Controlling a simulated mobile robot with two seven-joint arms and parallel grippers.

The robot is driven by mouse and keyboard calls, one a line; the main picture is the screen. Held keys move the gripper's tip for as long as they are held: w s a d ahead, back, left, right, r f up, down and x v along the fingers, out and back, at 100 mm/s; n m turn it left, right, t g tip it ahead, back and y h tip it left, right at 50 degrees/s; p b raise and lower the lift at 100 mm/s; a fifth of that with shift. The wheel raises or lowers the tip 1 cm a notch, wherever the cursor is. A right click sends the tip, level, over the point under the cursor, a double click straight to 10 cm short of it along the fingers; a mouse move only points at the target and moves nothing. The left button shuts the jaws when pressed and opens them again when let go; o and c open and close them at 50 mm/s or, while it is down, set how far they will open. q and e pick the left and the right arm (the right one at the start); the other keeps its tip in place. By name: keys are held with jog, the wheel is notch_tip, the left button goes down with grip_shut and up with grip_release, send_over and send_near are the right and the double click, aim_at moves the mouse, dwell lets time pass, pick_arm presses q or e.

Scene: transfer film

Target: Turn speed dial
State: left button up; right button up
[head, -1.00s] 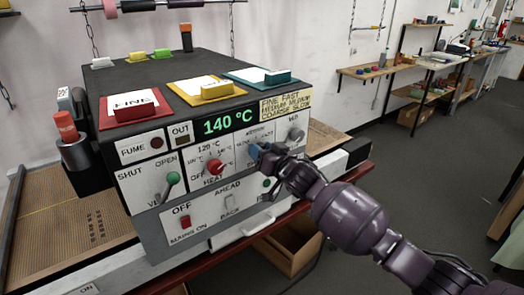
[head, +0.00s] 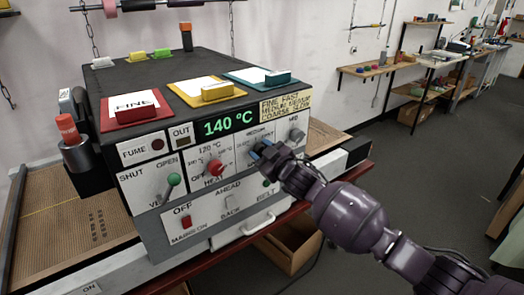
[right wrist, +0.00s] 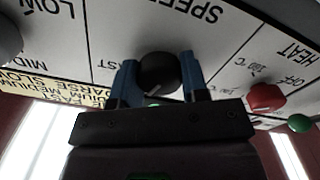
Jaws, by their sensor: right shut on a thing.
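The speed dial (right wrist: 158,72) is a round black knob on the white front panel, under the word SPEED in the right wrist view. My right gripper (right wrist: 160,78) has one blue finger on each side of it and is shut on it. In the head view, my right gripper (head: 262,151) reaches the panel from the right and hides most of the dial. The word MEDIUM shows above it. The word FAST shows beside the dial in the right wrist view. A yellow sign (head: 286,105) pairs FINE with FAST, MEDIUM with MEDIUM and COARSE with SLOW. My left gripper is out of view.
The red heat knob (head: 215,169) is left of the dial and a grey knob (head: 296,134) is right of it. The green display (head: 225,122) reads 140 °C. Red (head: 136,111), yellow (head: 207,93) and teal (head: 259,78) trays lie on top. A green-tipped lever (head: 174,180) is at the left.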

jog(key=shift+n, duration=1.4)
jog(key=o, duration=0.9)
jog(key=shift+o, duration=0.2)
jog(key=v, duration=1.1)
jog(key=shift+b, duration=0.45)
jog(key=shift+a+r, duration=0.1)
